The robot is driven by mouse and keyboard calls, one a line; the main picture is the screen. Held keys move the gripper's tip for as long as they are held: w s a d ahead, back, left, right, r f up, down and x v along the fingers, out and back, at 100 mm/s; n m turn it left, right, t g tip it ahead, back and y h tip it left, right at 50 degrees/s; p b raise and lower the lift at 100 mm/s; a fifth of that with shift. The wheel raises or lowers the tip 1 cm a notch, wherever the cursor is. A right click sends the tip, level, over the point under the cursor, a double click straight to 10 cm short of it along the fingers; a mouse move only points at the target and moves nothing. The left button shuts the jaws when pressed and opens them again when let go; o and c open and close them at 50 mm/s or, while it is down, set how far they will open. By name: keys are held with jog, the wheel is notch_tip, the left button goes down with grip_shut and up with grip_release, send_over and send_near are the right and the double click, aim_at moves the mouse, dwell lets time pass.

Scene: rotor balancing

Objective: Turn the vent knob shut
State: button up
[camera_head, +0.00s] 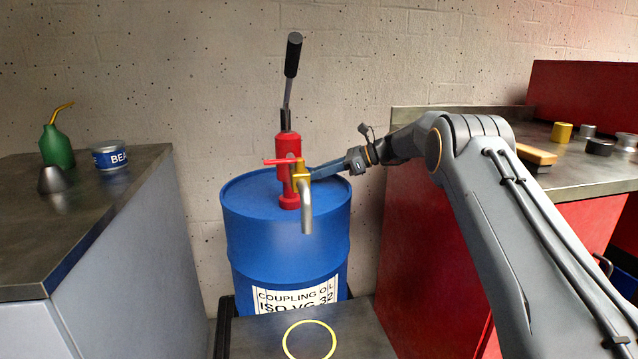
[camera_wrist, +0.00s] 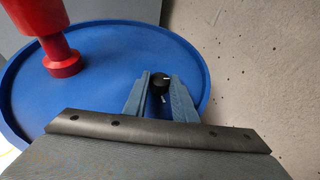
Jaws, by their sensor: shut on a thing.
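The vent knob (camera_wrist: 160,80) is a small black knob with a white line on top, set on the blue drum's lid near its rim. In the wrist view my gripper (camera_wrist: 159,84) has one finger on each side of it and is shut on it. In the head view my gripper (camera_head: 318,172) reaches in from the right, low over the blue drum (camera_head: 285,240), behind the brass tap. The knob cannot be made out there. A short white mark (camera_wrist: 163,99) shows between the fingers, close to the knob.
A red hand pump (camera_head: 288,148) with an upright black-gripped lever and a brass tap (camera_head: 301,180) stands on the drum, left of my gripper. A yellow ring (camera_head: 309,340) lies in front. Benches flank the drum; the wall is close behind.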

jog(key=shift+n+g+b, duration=0.4)
jog(key=shift+g+b, duration=0.1)
jog(key=shift+b, duration=0.35)
jog(key=o, duration=1)
jog(key=shift+o, duration=0.2)
jog(key=shift+r, duration=0.1)
notch_tip(320, 180, up, 10)
jog(key=p, duration=0.1)
